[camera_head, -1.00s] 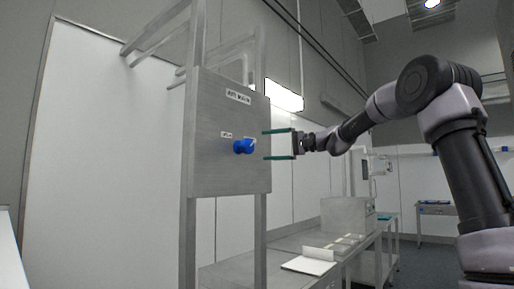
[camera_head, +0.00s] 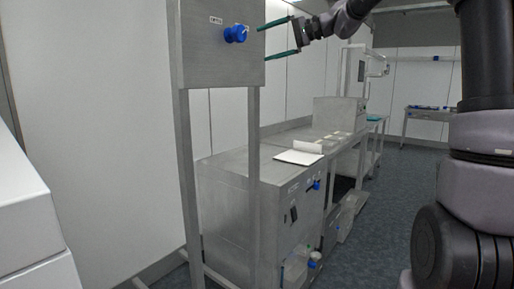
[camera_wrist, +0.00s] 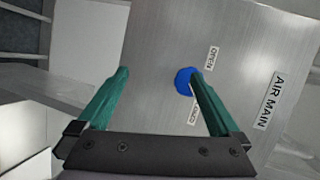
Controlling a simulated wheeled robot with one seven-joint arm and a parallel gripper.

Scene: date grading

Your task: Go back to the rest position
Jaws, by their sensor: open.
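My gripper (camera_head: 279,38) has two green fingers, spread apart with nothing between them. In the head view it is at the top, just right of the grey metal panel (camera_head: 206,62). The blue knob (camera_head: 236,33) on that panel is left of the fingertips, with a gap in this view. In the wrist view the open fingers (camera_wrist: 160,84) point at the panel, and the blue knob (camera_wrist: 184,80) shows beside the right finger, which partly hides it. Labels near it read like open and "AIR MAIN" (camera_wrist: 274,100).
A steel cabinet (camera_head: 228,205) with a blue knob (camera_head: 316,185) stands below the panel. A long steel bench runs back from it, holding a white sheet (camera_head: 298,157). A far table (camera_head: 428,113) is at the right.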

